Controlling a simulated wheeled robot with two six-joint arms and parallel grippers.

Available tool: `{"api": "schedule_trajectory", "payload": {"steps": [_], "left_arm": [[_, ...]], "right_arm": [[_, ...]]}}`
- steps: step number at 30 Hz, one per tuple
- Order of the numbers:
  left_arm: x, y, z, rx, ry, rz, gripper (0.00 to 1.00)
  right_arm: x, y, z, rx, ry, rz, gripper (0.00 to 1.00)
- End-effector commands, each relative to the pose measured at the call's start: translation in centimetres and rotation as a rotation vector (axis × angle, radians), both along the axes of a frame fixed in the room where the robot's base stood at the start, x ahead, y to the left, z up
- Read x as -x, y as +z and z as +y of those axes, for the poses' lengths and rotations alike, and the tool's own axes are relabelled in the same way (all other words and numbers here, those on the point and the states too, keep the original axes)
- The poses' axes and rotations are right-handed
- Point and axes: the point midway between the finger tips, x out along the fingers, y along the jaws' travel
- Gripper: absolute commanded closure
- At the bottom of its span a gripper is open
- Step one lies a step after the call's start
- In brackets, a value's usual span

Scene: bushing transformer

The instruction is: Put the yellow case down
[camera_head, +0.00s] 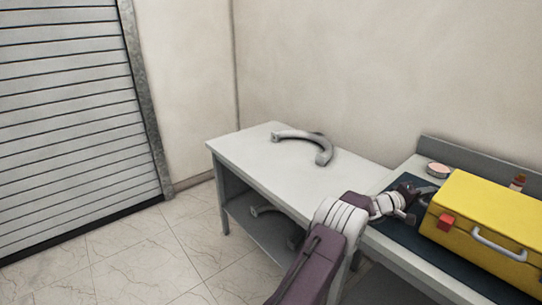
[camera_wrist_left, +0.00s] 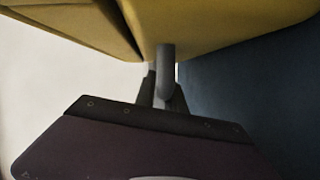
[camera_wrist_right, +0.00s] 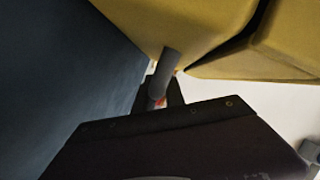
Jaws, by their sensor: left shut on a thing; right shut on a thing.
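The yellow case (camera_head: 488,217) is at the right of the head view, with a red latch and a grey front handle. It is over or on the dark blue mat (camera_head: 379,230); I cannot tell whether its underside touches. My left gripper (camera_head: 422,194) is at the case's left end. In the left wrist view it is shut on a grey side handle (camera_wrist_left: 166,68) under the yellow case (camera_wrist_left: 220,25). In the right wrist view my right gripper (camera_wrist_right: 158,93) is shut on the other side handle (camera_wrist_right: 167,66). The right gripper does not show in the head view.
A small round dish (camera_head: 438,170) and a small brown bottle (camera_head: 517,182) stand behind the case. A pale table (camera_head: 262,157) to the left bears a curved grey pipe (camera_head: 306,142). More curved parts lie on its lower shelf (camera_head: 249,228). Tiled floor is clear at the left.

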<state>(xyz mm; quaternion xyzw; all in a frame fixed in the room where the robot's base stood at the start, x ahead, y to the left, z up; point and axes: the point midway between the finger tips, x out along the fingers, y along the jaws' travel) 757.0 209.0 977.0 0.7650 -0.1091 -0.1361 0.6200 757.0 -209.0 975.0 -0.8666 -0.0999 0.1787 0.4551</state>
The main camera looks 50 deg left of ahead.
Motion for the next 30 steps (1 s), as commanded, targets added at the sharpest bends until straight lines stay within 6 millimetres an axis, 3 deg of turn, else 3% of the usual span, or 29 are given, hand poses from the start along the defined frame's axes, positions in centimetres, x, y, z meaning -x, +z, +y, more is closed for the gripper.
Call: {"api": "schedule_trajectory", "payload": {"steps": [1,12,20,30], "left_arm": [[0.0,0.9,0.2,0.002,0.005,-0.005,1.0],[0.0,1.1,0.2,0.002,0.005,-0.005,1.0],[0.0,3.9,0.2,0.002,0.005,-0.005,1.0],[0.0,3.5,0.2,0.002,0.004,-0.003,1.0]], "right_arm": [[0.0,0.9,-0.2,-0.001,-0.005,-0.004,1.0],[-0.1,1.1,-0.2,-0.001,-0.005,-0.004,1.0],[-0.1,3.9,-0.2,-0.001,-0.005,-0.004,1.0],[0.0,3.5,-0.2,-0.001,-0.005,-0.004,1.0]]}}
